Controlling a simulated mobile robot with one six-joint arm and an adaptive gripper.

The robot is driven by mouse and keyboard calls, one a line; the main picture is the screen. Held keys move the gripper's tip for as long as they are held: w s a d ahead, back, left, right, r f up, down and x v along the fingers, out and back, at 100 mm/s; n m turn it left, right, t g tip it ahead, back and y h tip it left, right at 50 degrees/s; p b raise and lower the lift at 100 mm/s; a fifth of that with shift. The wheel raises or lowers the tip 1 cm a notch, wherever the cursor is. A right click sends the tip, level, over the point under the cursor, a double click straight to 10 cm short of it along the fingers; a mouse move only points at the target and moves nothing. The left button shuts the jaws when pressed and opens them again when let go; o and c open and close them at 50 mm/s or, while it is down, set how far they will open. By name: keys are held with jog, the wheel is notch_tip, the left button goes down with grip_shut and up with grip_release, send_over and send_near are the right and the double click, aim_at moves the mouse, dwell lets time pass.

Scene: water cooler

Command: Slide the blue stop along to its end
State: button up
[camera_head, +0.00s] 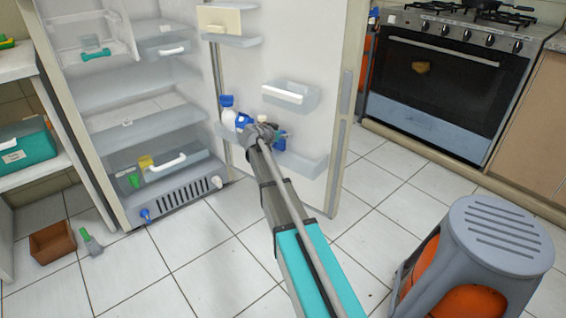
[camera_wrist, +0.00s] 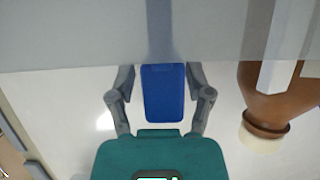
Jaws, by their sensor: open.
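The blue stop (camera_wrist: 163,95) is an upright blue block in the wrist view, at the edge of a pale grey panel (camera_wrist: 60,35). My gripper (camera_wrist: 160,76) is open, with one finger on each side of the stop and small gaps between. In the head view my gripper (camera_head: 262,132) is at the lower shelf (camera_head: 305,164) of the open fridge door. Blue patches show on both sides of it there; I cannot tell which is the stop. The fingertips are partly lost at the panel's edge.
A brown bottle with a pale cap (camera_wrist: 264,130) is right of the gripper in the wrist view. A white bottle with a blue top (camera_head: 228,115) stands on the door shelf. A grey stool (camera_head: 495,235) is at right. A brown box (camera_head: 52,243) lies on the floor at left.

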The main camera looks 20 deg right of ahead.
aim_at(313, 144)
jog(key=s+d, duration=0.2)
jog(key=s, duration=0.1)
jog(key=s+d, duration=0.2)
jog(key=s, duration=0.2)
jog(key=s+d, duration=0.2)
jog(key=s, duration=0.1)
jog(key=shift+s+d, duration=0.2)
jog(key=shift+d, duration=0.1)
jog(key=p+v, duration=0.6)
jog(key=v, duration=0.8)
jog(key=s+a+f+n+g+y+p, duration=0.1)
jog(key=s+a+f+n+g+y, duration=0.1)
jog(key=s, duration=0.4)
jog(key=s+a+f+n+g+y+p, duration=0.2)
jog(key=s+a+f+n+g+y, duration=0.1)
jog(key=s+a+n+y, duration=0.1)
jog(key=shift+s+a+f+y, duration=0.15)
jog(key=shift+s+f+y, duration=0.15)
jog(key=shift+s, duration=0.55)
jog(key=w+d+r+m+t+h+b, duration=0.1)
jog(key=w+d+r+m+t+h, duration=0.1)
jog(key=w, duration=0.4)
jog(key=w+d+r+m+t+h+b, duration=0.2)
jog(key=w+r+m+t+h, duration=0.1)
jog(key=w+r+m+h, duration=0.1)
jog(key=shift+w+d+h, duration=0.3)
jog(key=shift+w+d, duration=0.1)
jog(key=shift+w, duration=0.5)
